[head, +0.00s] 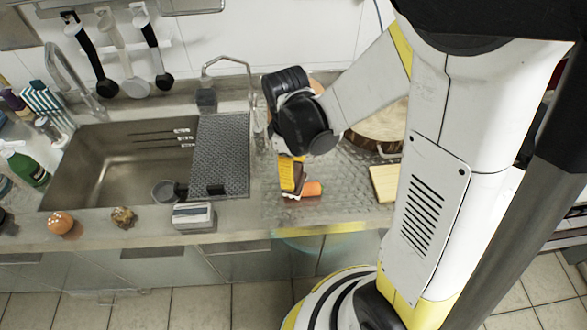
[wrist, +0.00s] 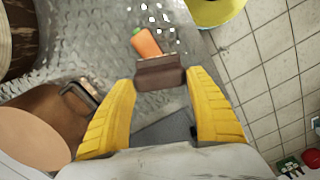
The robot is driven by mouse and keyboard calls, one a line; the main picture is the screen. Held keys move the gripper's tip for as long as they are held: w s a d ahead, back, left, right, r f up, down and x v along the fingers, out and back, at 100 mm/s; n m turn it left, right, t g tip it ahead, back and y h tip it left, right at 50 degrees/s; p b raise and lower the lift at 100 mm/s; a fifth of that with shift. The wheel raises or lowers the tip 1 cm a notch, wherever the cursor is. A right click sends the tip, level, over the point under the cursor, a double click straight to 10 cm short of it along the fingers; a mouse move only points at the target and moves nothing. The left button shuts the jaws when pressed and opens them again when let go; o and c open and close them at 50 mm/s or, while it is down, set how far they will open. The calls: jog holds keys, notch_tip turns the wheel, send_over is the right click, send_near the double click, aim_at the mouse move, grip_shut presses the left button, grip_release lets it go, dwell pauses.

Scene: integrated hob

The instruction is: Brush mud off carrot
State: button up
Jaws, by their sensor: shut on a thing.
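The orange carrot (head: 312,188) lies on the textured metal worktop (head: 340,207), near its front edge. In the wrist view the carrot (wrist: 146,42) shows just beyond my fingertips, partly hidden by the brush; I cannot make out mud on it. My gripper (head: 290,178) points down beside the carrot, to its left in the head view. Its yellow fingers (wrist: 162,82) are shut on a brown block, which appears to be the brush (wrist: 160,72).
A small cutting board (head: 384,183) lies to the right. A round wooden-topped item (head: 378,122) stands behind. At the left are the sink (head: 95,165), a white-and-grey box (head: 193,215), a brown lump (head: 124,217) and an orange-brown round item (head: 61,223) along the counter's front.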

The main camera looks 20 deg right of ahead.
jog(key=shift+r, duration=0.15)
dwell(0.4)
jog(key=shift+s+d, duration=0.25)
jog(key=shift+d, duration=0.55)
jog(key=shift+a, duration=0.1)
jog(key=shift+w+a, duration=0.25)
jog(key=shift+a, duration=0.5)
jog(key=shift+d, duration=0.1)
